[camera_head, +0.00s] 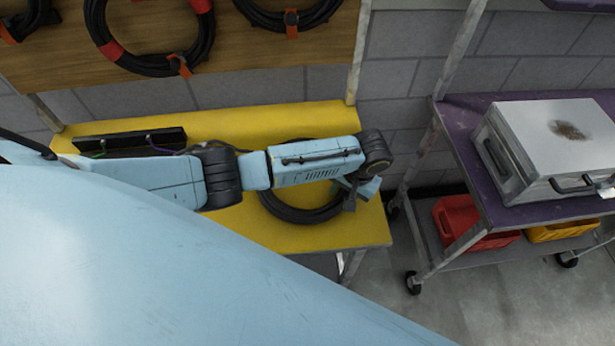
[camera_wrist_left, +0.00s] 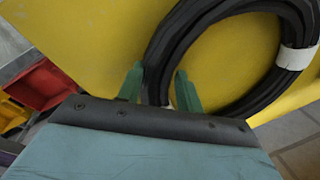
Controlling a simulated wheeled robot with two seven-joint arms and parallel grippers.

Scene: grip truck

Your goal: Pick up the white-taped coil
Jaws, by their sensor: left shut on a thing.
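The white-taped coil (camera_wrist_left: 230,98) is a ring of black cable with a band of white tape (camera_wrist_left: 297,57) on its right side in the left wrist view. It lies on the yellow tabletop, and part of the coil (camera_head: 297,214) shows below my left forearm in the head view. My left gripper (camera_wrist_left: 158,90) has its two green fingers on either side of the cable bundle, shut on the coil. In the head view the left gripper (camera_head: 351,194) is at the coil's right side. My arm hides the coil's upper part there. My right gripper is not in view.
The yellow table (camera_head: 230,235) ends just right of the gripper. A black power strip (camera_head: 130,141) lies at its back left. Black coils (camera_head: 150,65) hang on a wooden board above. A purple cart (camera_head: 460,135) at right carries a metal case (camera_head: 550,140), with a red bin (camera_head: 455,220) below.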

